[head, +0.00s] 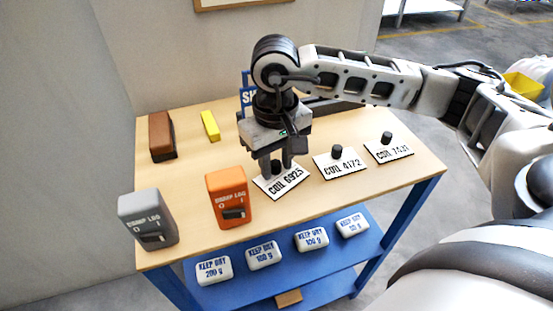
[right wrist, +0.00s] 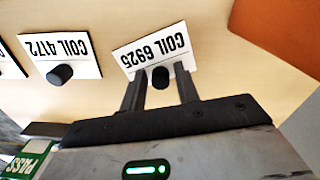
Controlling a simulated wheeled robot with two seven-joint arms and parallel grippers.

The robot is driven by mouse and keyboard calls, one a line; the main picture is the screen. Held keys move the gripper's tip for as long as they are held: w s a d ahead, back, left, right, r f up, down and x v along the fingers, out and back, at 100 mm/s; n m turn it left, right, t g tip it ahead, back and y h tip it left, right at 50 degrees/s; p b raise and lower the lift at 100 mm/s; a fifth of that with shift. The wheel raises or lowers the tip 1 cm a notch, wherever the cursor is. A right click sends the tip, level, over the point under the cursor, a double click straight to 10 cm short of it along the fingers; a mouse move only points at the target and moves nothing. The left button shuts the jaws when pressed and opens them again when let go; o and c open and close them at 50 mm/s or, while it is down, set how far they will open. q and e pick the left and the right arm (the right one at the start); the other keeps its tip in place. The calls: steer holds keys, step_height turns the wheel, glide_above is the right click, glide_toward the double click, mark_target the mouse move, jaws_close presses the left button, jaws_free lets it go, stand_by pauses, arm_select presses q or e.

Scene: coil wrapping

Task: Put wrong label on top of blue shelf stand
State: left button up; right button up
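Three white label plates with black knobs lie in a row on the wooden table top: COIL 6925 (head: 281,182), COIL 4172 (head: 340,166) and COIL 7431 (head: 388,152). My right gripper (head: 277,169) is low over the COIL 6925 plate. In the right wrist view its fingers (right wrist: 160,88) stand apart on either side of that plate's knob (right wrist: 160,77), with gaps showing. The COIL 4172 plate (right wrist: 62,55) lies beside it there. The blue shelf (head: 330,267) is under the table top. A blue sign (head: 246,98) behind my right gripper is mostly hidden. My left gripper is out of view.
An orange switch box (head: 229,194) stands left of the plates, a grey one (head: 146,221) farther left. A brown block (head: 161,137) and yellow block (head: 210,126) lie at the back. Several white KEEP DRY packs (head: 264,255) line the blue shelf. The table's middle left is clear.

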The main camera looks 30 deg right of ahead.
mark_target(276, 165)
steer(key=shift+o, duration=0.3)
step_height(276, 165, up, 12)
steer(key=shift+r, duration=0.2)
stand_by(0.3)
stand_by(0.4)
